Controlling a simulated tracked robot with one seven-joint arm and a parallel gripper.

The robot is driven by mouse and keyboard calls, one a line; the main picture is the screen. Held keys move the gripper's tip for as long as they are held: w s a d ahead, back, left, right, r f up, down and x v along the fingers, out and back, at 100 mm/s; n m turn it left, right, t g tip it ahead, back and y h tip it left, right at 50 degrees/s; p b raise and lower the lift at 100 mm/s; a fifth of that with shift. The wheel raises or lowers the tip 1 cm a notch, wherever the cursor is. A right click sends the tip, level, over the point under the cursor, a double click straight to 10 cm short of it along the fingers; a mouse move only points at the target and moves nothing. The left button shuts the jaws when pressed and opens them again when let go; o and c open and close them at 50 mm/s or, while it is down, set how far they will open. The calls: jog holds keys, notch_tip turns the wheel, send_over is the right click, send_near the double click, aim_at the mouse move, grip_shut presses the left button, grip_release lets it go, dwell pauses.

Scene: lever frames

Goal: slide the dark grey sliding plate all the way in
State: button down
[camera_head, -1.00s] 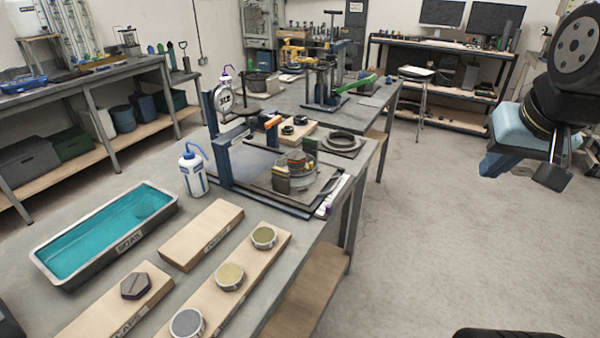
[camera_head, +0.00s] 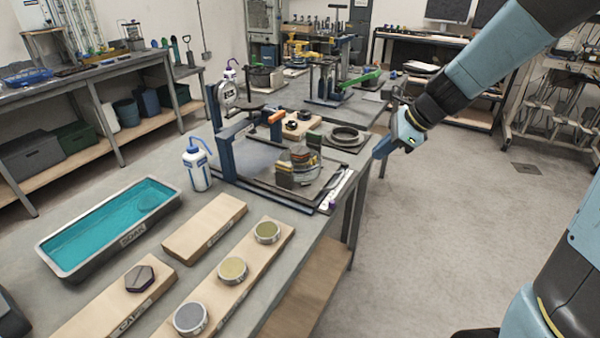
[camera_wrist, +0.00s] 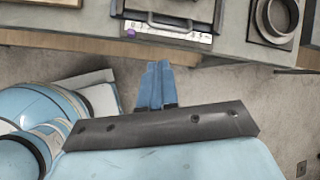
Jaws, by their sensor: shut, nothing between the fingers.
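The dark grey sliding plate (camera_head: 328,181) lies in a low blue frame (camera_head: 223,160) on the grey bench. Round parts and small blocks are stacked on it. It juts toward the bench's right edge, beside a white marked strip (camera_head: 341,188). In the wrist view the plate's near edge (camera_wrist: 200,10) and a metal handle show at the top, and the rest is cut off. My gripper (camera_head: 379,153) is shut and empty, in the air just right of the bench edge and apart from the plate. Its blue fingers (camera_wrist: 157,66) are together in the wrist view, pointing toward the bench.
A ring on a square base (camera_head: 345,136) sits behind the plate. A wash bottle (camera_head: 197,168), a teal soak tray (camera_head: 112,226) and wooden boards with round pucks (camera_head: 233,270) stand in front and left. The floor (camera_head: 450,230) right of the bench is clear.

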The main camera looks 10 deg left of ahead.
aim_at(312, 162)
jog(key=shift+w+a+f+m+y, duration=0.1)
jog(key=shift+w+a+f+m, duration=0.85)
jog(key=shift+f, duration=1)
jog(key=shift+w+a+f+m+y, duration=0.1)
jog(key=shift+w+a+f+m, duration=0.2)
jog(key=shift+w+a+f, duration=0.9)
jog(key=shift+w+a+f+m+y, duration=0.1)
jog(key=shift+w+a+f+m, duration=0.45)
jog(key=shift+a+f, duration=1.45)
jog(key=shift+w+a+f, duration=0.25)
jog(key=shift+w+a, duration=0.75)
jog(key=shift+a, duration=1.6)
jog(key=shift+w+a+f, duration=0.2)
jog(key=shift+w+a, duration=0.75)
jog(key=shift+a, duration=1.6)
jog(key=shift+w+a+f, duration=0.25)
jog(key=shift+w+a, duration=0.75)
jog(key=shift+a, duration=1.6)
jog(key=shift+s+d+r, duration=0.35)
jog(key=shift+d+r, duration=0.15)
jog(key=shift+d, duration=0.45)
jog(key=shift+s+d+r, duration=0.35)
jog(key=shift+d+r, duration=0.2)
jog(key=shift+d, duration=0.45)
jog(key=shift+s+d+r, duration=0.35)
jog(key=shift+d+r, duration=0.15)
jog(key=shift+d, duration=0.45)
